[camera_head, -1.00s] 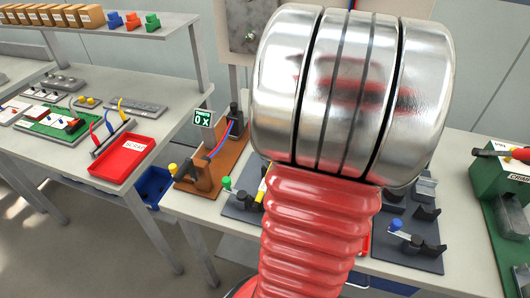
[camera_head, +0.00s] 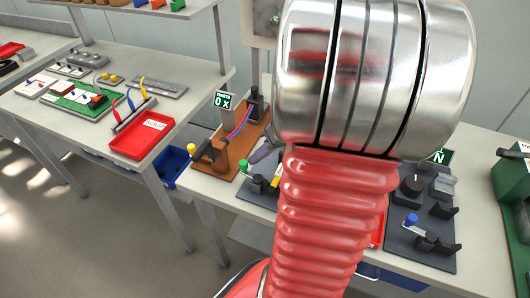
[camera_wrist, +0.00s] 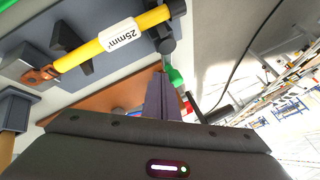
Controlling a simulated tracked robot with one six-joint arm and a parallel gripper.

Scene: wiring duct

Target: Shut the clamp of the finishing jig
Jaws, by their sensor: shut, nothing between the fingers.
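In the head view a grey fixture board (camera_head: 258,202) carries a green-knobbed clamp lever (camera_head: 243,165), partly hidden by my arm. The green knob also shows in the wrist view (camera_wrist: 176,78), close beyond my fingertips. A yellow cable (camera_wrist: 105,45) marked 25mm² lies across the board's black supports, with a copper lug at its left end. To the left stands a brown board (camera_head: 222,158) with a yellow-knobbed lever (camera_head: 191,149). I cannot tell by label which is the finishing jig. My gripper (camera_wrist: 160,82) is shut and empty, beside the green knob; whether they touch is unclear.
A second grey board (camera_head: 420,240) with a blue knob lies to the right, by a green machine (camera_head: 515,190). A sign (camera_head: 224,100) stands behind the brown board. A red scrap tray (camera_head: 142,135) is on the left bench. A floor gap separates the benches.

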